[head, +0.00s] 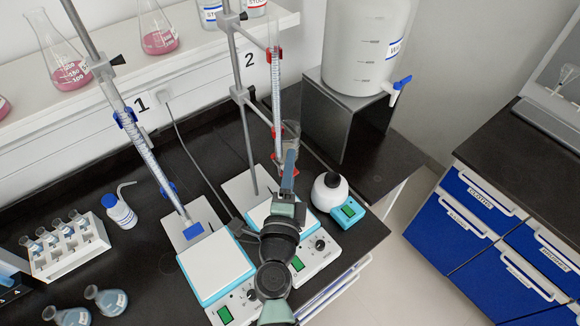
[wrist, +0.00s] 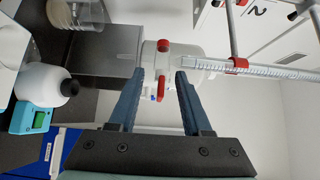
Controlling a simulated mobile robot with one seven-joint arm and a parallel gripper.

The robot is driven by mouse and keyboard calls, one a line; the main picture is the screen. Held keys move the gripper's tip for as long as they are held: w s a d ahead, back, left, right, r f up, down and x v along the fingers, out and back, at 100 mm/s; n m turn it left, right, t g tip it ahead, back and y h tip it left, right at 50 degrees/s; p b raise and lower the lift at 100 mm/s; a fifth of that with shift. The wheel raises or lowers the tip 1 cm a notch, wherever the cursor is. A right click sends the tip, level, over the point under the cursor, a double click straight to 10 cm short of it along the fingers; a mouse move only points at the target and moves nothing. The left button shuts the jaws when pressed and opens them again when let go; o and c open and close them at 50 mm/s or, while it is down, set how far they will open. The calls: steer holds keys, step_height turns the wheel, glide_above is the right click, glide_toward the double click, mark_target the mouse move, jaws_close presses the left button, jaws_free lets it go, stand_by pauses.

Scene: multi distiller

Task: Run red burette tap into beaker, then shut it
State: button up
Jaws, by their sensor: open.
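The burette with red fittings (head: 276,90) stands upright on the stand marked 2. In the wrist view the same burette (wrist: 270,70) lies sideways, with a red clamp (wrist: 237,66). Its red tap (wrist: 160,88) shows near its lower end, with a red part lying between my fingertips. My gripper (wrist: 162,82) is open around it; I cannot tell whether a finger touches. In the head view my gripper (head: 290,160) covers the tap. A glass beaker (head: 292,130) shows partly behind it, and also at the wrist view's top left (wrist: 80,14). Its place under the tip is unclear.
A blue-clamped burette (head: 145,145) stands at the left over a stirrer (head: 215,270). A white round device (head: 328,192) sits right of my gripper. A large white carboy (head: 360,40) stands on a dark box behind. Flasks and vials stand at the front left.

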jaws_close()
steer(key=shift+r, duration=0.1)
steer(key=p, duration=0.2)
steer(key=shift+r+p, duration=0.2)
steer(key=shift+p, duration=0.1)
steer(key=shift+m+g+p, duration=0.3)
steer(key=shift+p, duration=0.25)
steer(key=m+g+p, duration=0.1)
steer(key=p, duration=0.5)
steer(key=shift+f+y, duration=0.1)
steer(key=shift+y, duration=0.2)
steer(key=shift+f+m+g+p, duration=0.3)
steer(key=shift+p, duration=0.05)
